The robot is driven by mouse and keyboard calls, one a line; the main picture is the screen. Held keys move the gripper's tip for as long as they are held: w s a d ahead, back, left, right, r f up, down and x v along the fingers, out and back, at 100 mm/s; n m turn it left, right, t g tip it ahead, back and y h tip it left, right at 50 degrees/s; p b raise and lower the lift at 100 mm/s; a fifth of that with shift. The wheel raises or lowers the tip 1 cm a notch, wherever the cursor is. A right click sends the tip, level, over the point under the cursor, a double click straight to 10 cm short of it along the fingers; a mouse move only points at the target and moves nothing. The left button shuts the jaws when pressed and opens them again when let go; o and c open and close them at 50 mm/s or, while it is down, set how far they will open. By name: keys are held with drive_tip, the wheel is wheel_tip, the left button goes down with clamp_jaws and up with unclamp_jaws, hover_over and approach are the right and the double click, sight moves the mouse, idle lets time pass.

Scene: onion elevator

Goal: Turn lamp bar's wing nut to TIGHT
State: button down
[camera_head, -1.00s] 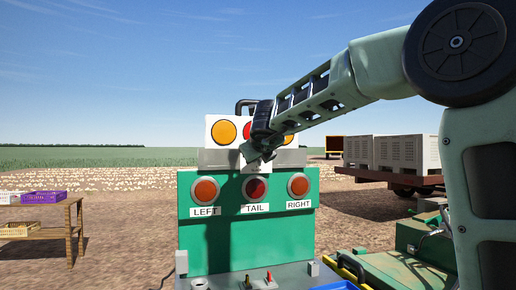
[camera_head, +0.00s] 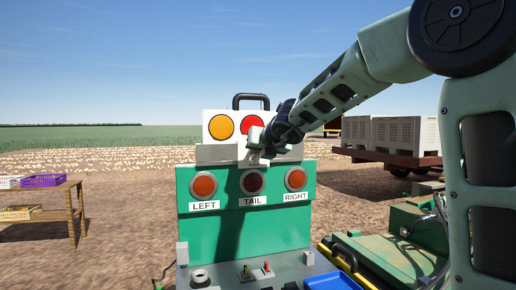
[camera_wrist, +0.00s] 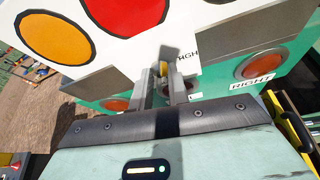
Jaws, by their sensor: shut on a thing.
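The lamp bar (camera_head: 211,154) is a white board with a black handle, standing above the green panel; its amber and red lamps show. It fills the top of the wrist view (camera_wrist: 186,25). My gripper (camera_head: 257,152) is at the bar's lower edge, below the red lamp. In the wrist view my gripper (camera_wrist: 163,84) is shut on the wing nut (camera_wrist: 163,69), a small part with a yellowish patch between the fingertips. Most of the nut is hidden, so its angle is unclear. A printed label (camera_wrist: 188,53) beside it is partly covered, with "IGH" readable.
The green panel (camera_head: 222,230) has red lamps marked LEFT, TAIL and RIGHT. In front is a grey console (camera_head: 222,272) with switches and a blue tray (camera_head: 330,282). Left stands a wooden table (camera_head: 72,212) with crates; right is a trailer with pale bins (camera_head: 404,134).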

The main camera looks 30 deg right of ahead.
drive_tip(key=shift+m, duration=0.3)
drive_tip(key=shift+m+y+p, duration=0.4)
drive_tip(key=shift+p, duration=0.15)
drive_tip(key=m+y, duration=0.1)
drive_tip(key=m+t, duration=0.1)
drive_tip(key=m, duration=0.1)
drive_tip(key=m+t+y, duration=0.1)
drive_tip(key=shift+s+d+f+m+y, duration=0.1)
drive_tip(key=shift+d+f+m+y, duration=0.2)
drive_tip(key=shift+f, duration=0.05)
drive_tip(key=shift+m+t+y+b, duration=0.4)
drive_tip(key=shift+m+b, duration=0.4)
drive_tip(key=shift+m, duration=0.3)
drive_tip(key=c, duration=1.3)
unclamp_jaws()
drive_tip(key=shift+c, duration=0.2)
